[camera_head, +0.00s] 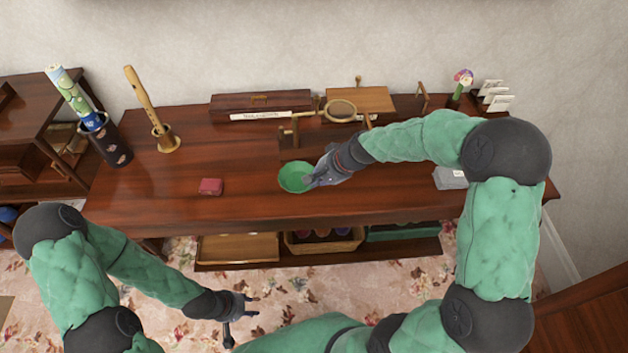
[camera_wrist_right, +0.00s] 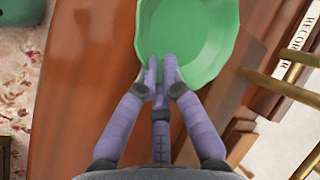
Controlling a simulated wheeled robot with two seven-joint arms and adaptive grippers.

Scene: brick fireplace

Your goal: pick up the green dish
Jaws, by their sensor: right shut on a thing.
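The green dish (camera_head: 294,177) is a small round bowl at the middle of the wooden table (camera_head: 240,205), near its front half. My right gripper (camera_head: 312,181) reaches in from the right and is shut on the dish's right rim. In the right wrist view the dish (camera_wrist_right: 190,35) fills the top middle, and the fingers of my right gripper (camera_wrist_right: 160,75) meet at its near edge. I cannot tell whether the dish is lifted off the table. My left gripper (camera_head: 243,307) hangs in front of the table, away from the dish, with its fingers apart and empty.
A small red box (camera_head: 210,187) lies left of the dish. Behind it stand a brass magnifier stand (camera_head: 340,110) and a long labelled recorder box (camera_head: 262,104). A recorder in a holder (camera_head: 143,100) stands at the left. A grey box (camera_head: 450,178) lies at the right.

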